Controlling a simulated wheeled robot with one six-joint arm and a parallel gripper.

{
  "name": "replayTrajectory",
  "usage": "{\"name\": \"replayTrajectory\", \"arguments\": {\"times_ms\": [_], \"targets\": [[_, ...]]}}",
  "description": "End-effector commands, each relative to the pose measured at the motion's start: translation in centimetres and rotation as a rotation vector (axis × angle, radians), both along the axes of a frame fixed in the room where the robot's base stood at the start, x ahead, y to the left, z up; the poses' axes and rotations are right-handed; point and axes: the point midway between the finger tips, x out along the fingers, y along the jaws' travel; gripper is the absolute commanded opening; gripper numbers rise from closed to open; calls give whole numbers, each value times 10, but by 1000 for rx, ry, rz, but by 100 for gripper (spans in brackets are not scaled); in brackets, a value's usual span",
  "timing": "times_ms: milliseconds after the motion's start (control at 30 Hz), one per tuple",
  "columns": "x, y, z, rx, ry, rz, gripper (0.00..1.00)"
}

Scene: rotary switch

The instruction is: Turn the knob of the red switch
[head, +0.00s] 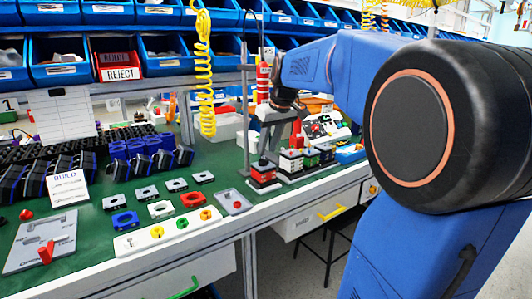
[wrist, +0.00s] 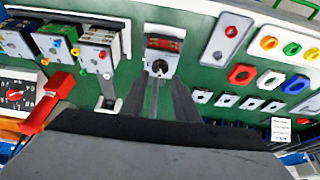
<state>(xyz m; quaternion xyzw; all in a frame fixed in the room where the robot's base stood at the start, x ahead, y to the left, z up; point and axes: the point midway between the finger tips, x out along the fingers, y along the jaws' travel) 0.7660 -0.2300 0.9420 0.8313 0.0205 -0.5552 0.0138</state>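The red switch (head: 263,174) stands on the bench near its front edge, a red block on a dark base with a small knob on top. In the wrist view, the red switch (wrist: 163,43) is at the top centre, with a round dark-and-grey part (wrist: 159,67) just in front of my fingertips. My gripper (head: 267,148) points down right above the switch. In the wrist view, the two dark fingers of my gripper (wrist: 164,80) appear slightly apart with nothing clearly between them. I cannot tell whether they touch the knob.
White, green and dark switches (head: 308,158) stand close on the right of the red one. A thin metal stand (head: 244,110) rises close behind on the left. A grey tray (head: 234,201) and several loose parts lie to the left. A yellow coiled cord (head: 204,75) hangs behind.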

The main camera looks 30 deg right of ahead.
Motion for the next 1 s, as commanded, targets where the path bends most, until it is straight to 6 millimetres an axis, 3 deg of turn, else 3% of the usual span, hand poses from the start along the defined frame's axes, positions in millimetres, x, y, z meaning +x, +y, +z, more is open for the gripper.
{"name": "replayTrajectory", "arguments": {"times_ms": [600, 800, 1000], "targets": [[-45, -3, 109, -1, 0, -1, 28], [-52, -3, 125, -1, 0, -1, 28], [-53, -3, 129, 0, 0, 0, 28]]}}
